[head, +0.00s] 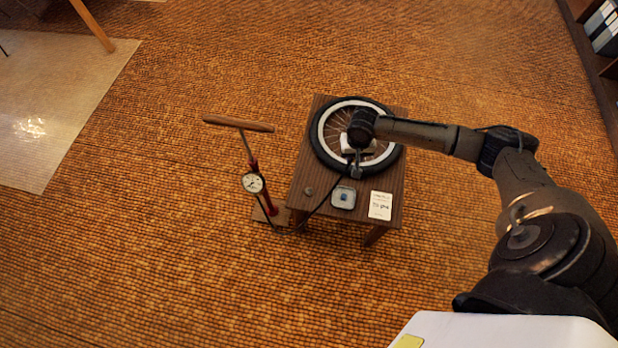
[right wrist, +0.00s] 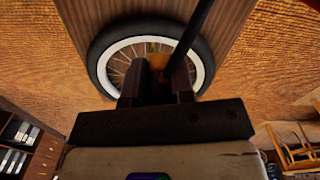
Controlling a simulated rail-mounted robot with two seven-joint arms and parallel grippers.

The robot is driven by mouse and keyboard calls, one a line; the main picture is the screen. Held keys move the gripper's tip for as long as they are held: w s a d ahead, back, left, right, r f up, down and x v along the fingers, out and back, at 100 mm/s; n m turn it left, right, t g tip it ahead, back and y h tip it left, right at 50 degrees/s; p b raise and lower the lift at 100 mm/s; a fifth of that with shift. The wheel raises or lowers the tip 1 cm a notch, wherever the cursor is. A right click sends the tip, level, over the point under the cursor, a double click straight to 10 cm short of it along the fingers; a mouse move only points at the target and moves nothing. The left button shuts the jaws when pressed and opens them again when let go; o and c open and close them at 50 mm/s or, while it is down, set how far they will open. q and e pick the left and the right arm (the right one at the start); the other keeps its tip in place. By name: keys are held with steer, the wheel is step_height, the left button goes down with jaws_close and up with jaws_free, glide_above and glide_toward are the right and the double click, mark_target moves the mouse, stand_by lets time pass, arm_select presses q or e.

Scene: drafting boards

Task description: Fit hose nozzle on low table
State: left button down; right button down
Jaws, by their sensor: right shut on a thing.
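The low wooden table (head: 312,165) carries a spoked wheel with a black tyre (head: 326,155), lying flat. My right gripper (head: 356,172) is over the near part of the wheel and shut on the hose nozzle, which is mostly hidden by the jaws. The black hose (head: 322,204) runs from there down to the floor pump (head: 266,195). In the right wrist view the fingers (right wrist: 157,85) are in front of the wheel (right wrist: 104,50), and the hose (right wrist: 200,28) rises from the right finger. The wheel's valve cannot be made out. My left gripper is not in view.
A small grey tray (head: 335,204) with a blue item, a printed card (head: 380,205) and a small round cap (head: 308,191) lie on the near part of the table. The pump's wooden handle (head: 238,124) stands left of the table. The surrounding floor is mostly clear.

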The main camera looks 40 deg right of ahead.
steer(key=shift+w+a+p, duration=0.75)
steer(key=shift+w+a, duration=0.1)
steer(key=shift+a, duration=0.6)
steer(key=p, duration=0.4)
glide_above(309, 189)
steer(key=shift+f+b, duration=2.65)
steer(key=shift+f, duration=3.05)
steer(key=shift+f+b, duration=1)
steer(key=shift+f, duration=0.85)
steer(key=shift+d+f, duration=0.1)
steer(key=shift+f, duration=0.2)
